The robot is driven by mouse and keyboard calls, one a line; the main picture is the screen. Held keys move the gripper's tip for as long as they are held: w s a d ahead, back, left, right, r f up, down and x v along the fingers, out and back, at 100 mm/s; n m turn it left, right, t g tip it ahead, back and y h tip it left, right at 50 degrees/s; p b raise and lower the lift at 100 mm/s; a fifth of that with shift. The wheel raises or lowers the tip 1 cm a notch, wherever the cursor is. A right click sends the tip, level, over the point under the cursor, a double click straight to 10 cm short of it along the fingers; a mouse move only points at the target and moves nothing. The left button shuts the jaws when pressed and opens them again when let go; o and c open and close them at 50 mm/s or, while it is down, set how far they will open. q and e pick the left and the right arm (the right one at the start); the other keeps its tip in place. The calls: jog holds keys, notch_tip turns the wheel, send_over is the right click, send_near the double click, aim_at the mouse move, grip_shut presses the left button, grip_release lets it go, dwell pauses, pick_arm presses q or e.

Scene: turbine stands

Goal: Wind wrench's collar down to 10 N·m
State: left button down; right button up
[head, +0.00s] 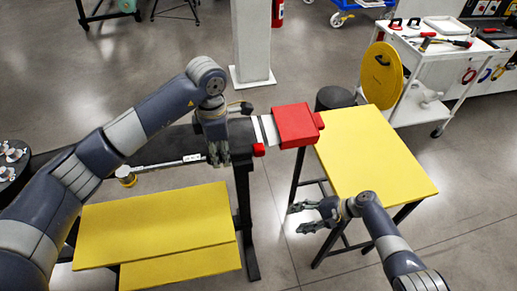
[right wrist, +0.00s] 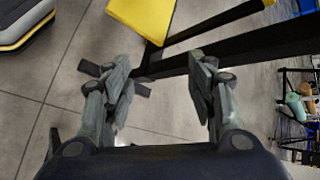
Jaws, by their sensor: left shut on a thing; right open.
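The wrench (head: 166,164) is a long silver bar lying roughly level above the dark bench, with a brass-coloured round end (head: 125,176) at its left. Its right end runs to my left gripper (head: 219,161), which points down and is shut on it. The collar is not distinguishable; the fingers may cover it. Any torque scale is too small to read. My right gripper (head: 298,217) is open and empty, low beside the right yellow table, well apart from the wrench.
A red block-like device (head: 296,126) sits at the dark bench's right end. Yellow tabletops stand at right (head: 375,160) and front left (head: 160,222). A white pillar (head: 250,40) and a white tool trolley (head: 440,50) stand behind. Floor between the tables is clear.

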jog(key=w+a+r+y, duration=0.1)
jog(key=w+r+y, duration=0.15)
jog(key=r, duration=0.45)
jog(key=w+a+r+y, duration=0.1)
jog(key=w+a+r, duration=0.15)
jog(key=r, duration=0.55)
jog(key=n+g+y, duration=0.2)
jog(key=n+y, duration=0.1)
send_near(259, 150)
jog(key=w+a+f, duration=0.1)
jog(key=a+f, duration=0.1)
jog(key=a, duration=0.4)
jog(key=shift+a+f, duration=0.2)
jog(key=shift+a, duration=0.2)
jog(key=c, duration=1.2)
jog(key=shift+m+g+h, duration=0.35)
jog(key=shift+m+g, duration=0.45)
jog(key=shift+m, duration=1.35)
jog(key=shift+m+g+h, duration=0.35)
jog(key=shift+m+g, duration=0.45)
jog(key=shift+m, duration=1.4)
jog(key=shift+m+g+h, duration=0.35)
jog(key=shift+m+g, duration=0.45)
jog(key=shift+m, duration=1.35)
